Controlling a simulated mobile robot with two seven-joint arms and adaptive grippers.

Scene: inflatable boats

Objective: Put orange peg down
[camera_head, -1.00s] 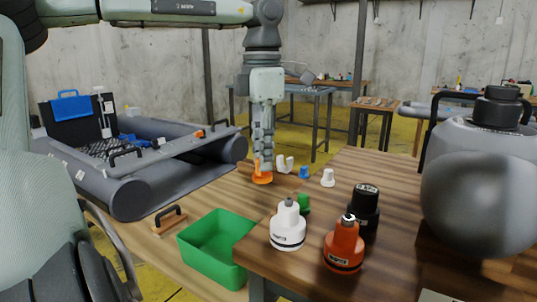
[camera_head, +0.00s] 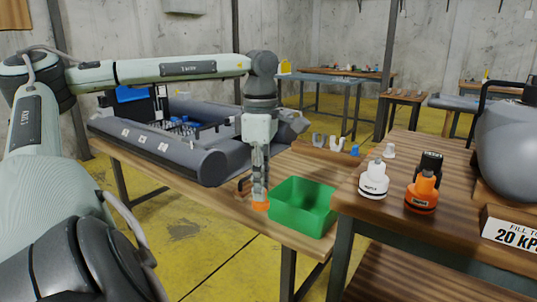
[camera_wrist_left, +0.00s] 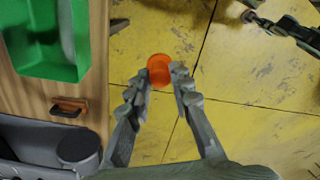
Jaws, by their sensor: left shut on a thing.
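My left gripper (camera_head: 260,188) points down and is shut on the orange peg (camera_head: 260,206), which sits at its fingertips. In the head view the peg shows at the table's front edge, just left of the green bin (camera_head: 303,207). In the left wrist view the peg (camera_wrist_left: 158,70) is between the fingertips (camera_wrist_left: 158,82), with yellow floor behind it, to the right of the table edge. The green bin (camera_wrist_left: 82,62) is at the upper left there and looks empty where its inside shows.
The wooden table (camera_head: 225,193) carries a grey inflatable boat (camera_head: 190,160). A small block with a dark handle (camera_wrist_left: 68,107) lies near its edge. White and orange valve pieces (camera_head: 374,180) stand on the right table. White and blue pegs (camera_head: 336,143) stand behind the bin.

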